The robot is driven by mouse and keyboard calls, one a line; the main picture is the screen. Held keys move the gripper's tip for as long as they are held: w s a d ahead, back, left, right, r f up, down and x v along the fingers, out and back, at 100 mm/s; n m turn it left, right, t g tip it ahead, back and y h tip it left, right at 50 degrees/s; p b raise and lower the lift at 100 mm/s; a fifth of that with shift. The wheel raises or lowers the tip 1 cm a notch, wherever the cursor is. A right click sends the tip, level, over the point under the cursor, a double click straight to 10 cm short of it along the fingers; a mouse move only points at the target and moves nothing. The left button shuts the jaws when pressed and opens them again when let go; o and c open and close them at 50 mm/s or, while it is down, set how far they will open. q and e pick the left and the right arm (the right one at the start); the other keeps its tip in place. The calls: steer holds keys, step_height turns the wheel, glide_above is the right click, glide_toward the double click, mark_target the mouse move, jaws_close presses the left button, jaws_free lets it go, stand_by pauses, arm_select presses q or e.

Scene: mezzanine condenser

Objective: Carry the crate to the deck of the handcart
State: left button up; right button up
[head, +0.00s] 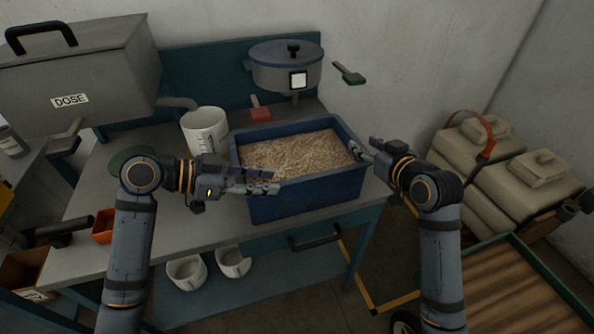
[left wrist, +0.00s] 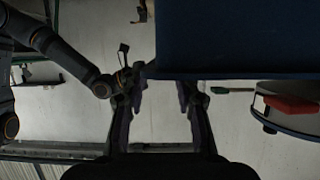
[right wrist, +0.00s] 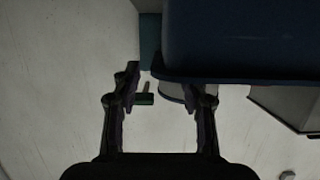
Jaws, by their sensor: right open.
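The blue crate (head: 305,196), filled with pale grainy stuff, sits upright on the workbench near its front right. My left gripper (head: 262,181) is open at the crate's left front side. In the left wrist view the crate (left wrist: 235,40) fills the upper right, ahead of the parted fingers. My right gripper (head: 372,150) is open at the crate's right end. In the right wrist view the crate (right wrist: 240,45) is at the upper right, overlapping one finger. I cannot tell whether either gripper touches it. The handcart's wooden deck (head: 515,285) shows at the lower right, inside a green rim.
The grey DOSE box (head: 85,75) is at the left. Beige sacks (head: 515,185) are stacked at the right, beyond the handcart. Two white pots (head: 187,271) sit below the bench. The visible deck is bare.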

mark_target(284, 181)
arm_select(q)
steer(key=shift+x, duration=2.45)
arm_select(e)
steer(key=shift+x, duration=2.5)
arm_select(q)
steer(key=c, duration=0.5)
arm_select(e)
steer(key=c, duration=0.5)
arm_select(q)
jaws_close()
arm_select(e)
jaws_close()
arm_select(q)
steer(key=shift+r, duration=0.2)
arm_select(e)
steer(key=shift+r, duration=0.35)
arm_select(q)
steer(key=shift+w, duration=0.15)
arm_select(e)
steer(key=shift+w, duration=0.15)
